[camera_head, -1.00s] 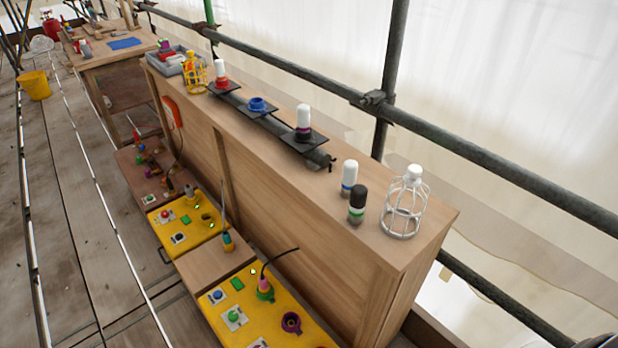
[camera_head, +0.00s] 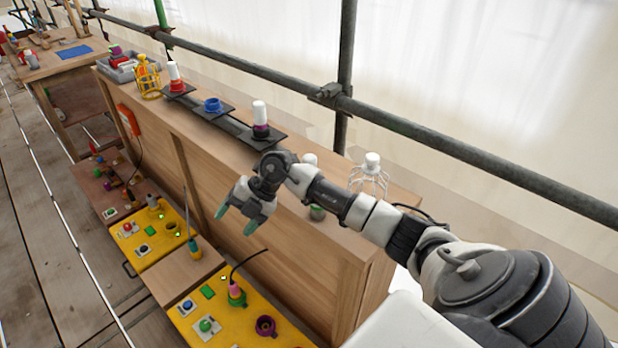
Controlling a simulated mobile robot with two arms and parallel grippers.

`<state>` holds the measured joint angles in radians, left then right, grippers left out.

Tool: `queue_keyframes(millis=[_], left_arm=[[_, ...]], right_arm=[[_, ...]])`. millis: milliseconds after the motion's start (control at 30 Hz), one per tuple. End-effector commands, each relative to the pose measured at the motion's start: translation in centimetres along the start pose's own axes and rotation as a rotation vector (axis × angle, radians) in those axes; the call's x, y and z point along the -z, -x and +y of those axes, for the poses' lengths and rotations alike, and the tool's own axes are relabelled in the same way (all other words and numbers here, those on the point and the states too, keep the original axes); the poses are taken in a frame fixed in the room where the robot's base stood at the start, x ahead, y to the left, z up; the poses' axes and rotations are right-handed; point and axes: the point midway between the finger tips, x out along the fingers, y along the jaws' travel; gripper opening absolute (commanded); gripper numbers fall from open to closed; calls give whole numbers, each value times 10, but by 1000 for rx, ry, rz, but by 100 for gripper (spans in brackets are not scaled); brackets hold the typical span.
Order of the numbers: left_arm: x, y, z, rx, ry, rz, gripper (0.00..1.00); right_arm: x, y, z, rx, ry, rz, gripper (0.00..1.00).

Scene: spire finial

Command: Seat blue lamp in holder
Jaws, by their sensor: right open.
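The blue holder (camera_head: 212,105) stands empty on the middle black plate of the rail on top of the wooden cabinet. The lamp that showed a blue band earlier (camera_head: 310,159) stands on the cabinet top; now only its white top shows, the rest hidden behind my right arm. My right gripper (camera_head: 236,219) is open and empty, fingers pointing down, in front of the cabinet's near face and left of that lamp. My left gripper is not in view.
A white-topped lamp in a purple holder (camera_head: 260,118) and one in a red holder (camera_head: 175,78) flank the blue holder. A black lamp with a green band (camera_head: 317,212) is mostly hidden by my arm. A wire cage (camera_head: 371,174) stands to the right. Yellow panels (camera_head: 245,312) lie below.

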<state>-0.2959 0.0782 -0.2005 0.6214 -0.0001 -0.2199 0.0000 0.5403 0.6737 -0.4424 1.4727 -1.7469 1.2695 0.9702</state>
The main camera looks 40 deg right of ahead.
Motion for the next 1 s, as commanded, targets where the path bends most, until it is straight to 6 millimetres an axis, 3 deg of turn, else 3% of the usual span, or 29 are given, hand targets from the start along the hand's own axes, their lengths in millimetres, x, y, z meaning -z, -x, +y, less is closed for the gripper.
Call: queue_keyframes(millis=[33,200,300,400,533,1000], left_arm=[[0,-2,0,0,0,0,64],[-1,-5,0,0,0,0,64],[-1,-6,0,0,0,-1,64],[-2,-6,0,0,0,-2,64],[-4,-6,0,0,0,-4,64],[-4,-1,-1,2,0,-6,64]], right_arm=[[-13,27,0,122,27,-78,69],[-45,124,-8,492,-28,-400,69],[-54,174,-10,621,-105,-572,69],[-56,207,-11,690,-168,-689,69],[-59,221,-17,726,-211,-752,69],[-89,194,-55,731,-214,-754,69]])
